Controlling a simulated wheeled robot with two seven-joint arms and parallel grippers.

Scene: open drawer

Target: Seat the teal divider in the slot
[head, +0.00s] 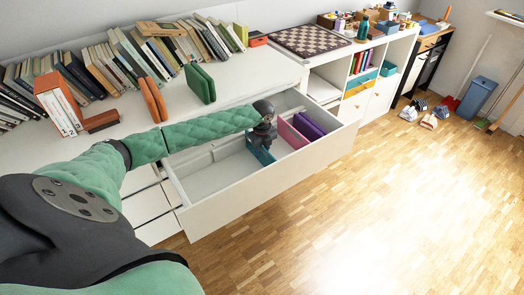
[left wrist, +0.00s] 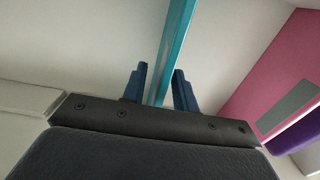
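The teal divider (head: 262,156) is a thin upright panel in the open white drawer (head: 232,192), left of the pink item. I cannot tell whether its lower edge is in a slot. My left gripper (head: 264,132) is over the divider and hides part of it. In the left wrist view the divider (left wrist: 174,45) runs edge-on between the two blue fingers of my left gripper (left wrist: 160,85). Narrow gaps show on both sides, so the fingers look open around it. The slot is not clearly visible. My right gripper is not in view.
A pink item (head: 293,136) and a purple item (head: 308,126) lie in the drawer to the right. The drawer's left part is empty. The wooden floor (head: 380,210) in front is clear.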

